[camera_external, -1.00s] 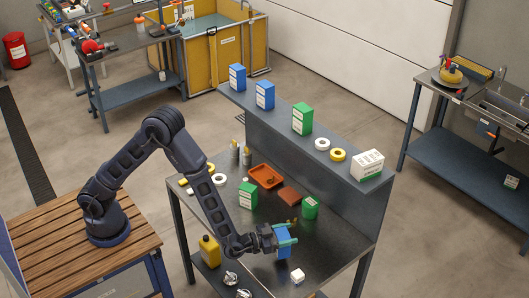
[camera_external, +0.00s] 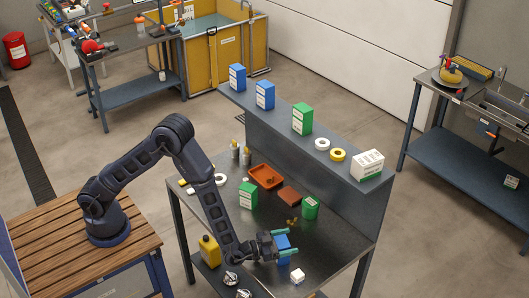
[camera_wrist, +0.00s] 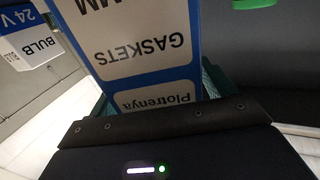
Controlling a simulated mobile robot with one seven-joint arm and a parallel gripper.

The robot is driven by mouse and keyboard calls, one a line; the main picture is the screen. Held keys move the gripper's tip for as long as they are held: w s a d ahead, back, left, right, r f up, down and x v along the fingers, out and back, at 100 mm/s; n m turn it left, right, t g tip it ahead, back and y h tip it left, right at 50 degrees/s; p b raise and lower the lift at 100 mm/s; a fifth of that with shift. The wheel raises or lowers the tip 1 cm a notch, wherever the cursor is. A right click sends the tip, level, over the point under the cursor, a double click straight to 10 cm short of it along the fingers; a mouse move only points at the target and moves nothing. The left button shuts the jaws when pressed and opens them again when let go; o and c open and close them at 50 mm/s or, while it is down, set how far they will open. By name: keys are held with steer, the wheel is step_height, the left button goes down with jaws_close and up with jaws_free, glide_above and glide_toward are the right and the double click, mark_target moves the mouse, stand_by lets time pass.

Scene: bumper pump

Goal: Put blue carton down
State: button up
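The blue carton (camera_external: 283,243) is blue and white and sits between the green fingers of my gripper (camera_external: 283,242), over the front part of the dark workbench. In the wrist view the carton (camera_wrist: 145,45) fills the upper middle, with upside-down "GASKETS" lettering. My gripper's fingers (camera_wrist: 155,97) lie along its two sides, and the gripper appears shut on it. I cannot tell whether the carton's bottom touches the bench top.
A small white box (camera_external: 298,276) stands just in front of the carton. A green carton (camera_external: 310,208), brass-coloured parts (camera_external: 293,223) and an orange tray (camera_external: 266,176) lie farther back. The raised shelf (camera_external: 280,122) holds other cartons and rings. Bench top left of the carton is fairly clear.

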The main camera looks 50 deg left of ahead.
steer(key=shift+r, duration=0.15)
steer(key=shift+s+a, duration=0.1)
steer(key=shift+s, duration=0.15)
steer(key=v, duration=1.1)
steer(key=w+a+r+n+g, duration=0.1)
steer(key=w+a+r+g, duration=0.2)
steer(key=w+a+r, duration=0.75)
steer(key=s+a+r+g+y, duration=0.1)
steer(key=a+r+g, duration=0.1)
steer(key=a+r, duration=0.4)
steer(key=s+a+r+g+y, duration=0.1)
steer(key=a+r, duration=0.3)
steer(key=a, duration=0.5)
steer(key=s+a+r+n+g+y, duration=0.1)
steer(key=s+a+r, duration=0.1)
steer(key=s+a, duration=0.45)
steer(key=s+a+r+g+y, duration=0.1)
steer(key=s+a+r+g, duration=0.15)
steer(key=a, duration=0.75)
steer(key=s+a+n+g+y, duration=0.2)
steer(key=s+a, duration=1)
steer(key=s, duration=0.4)
steer(key=shift+a+r+n+y, duration=0.2)
steer(key=shift+r+n+y, duration=0.1)
steer(key=shift+r+y, duration=0.1)
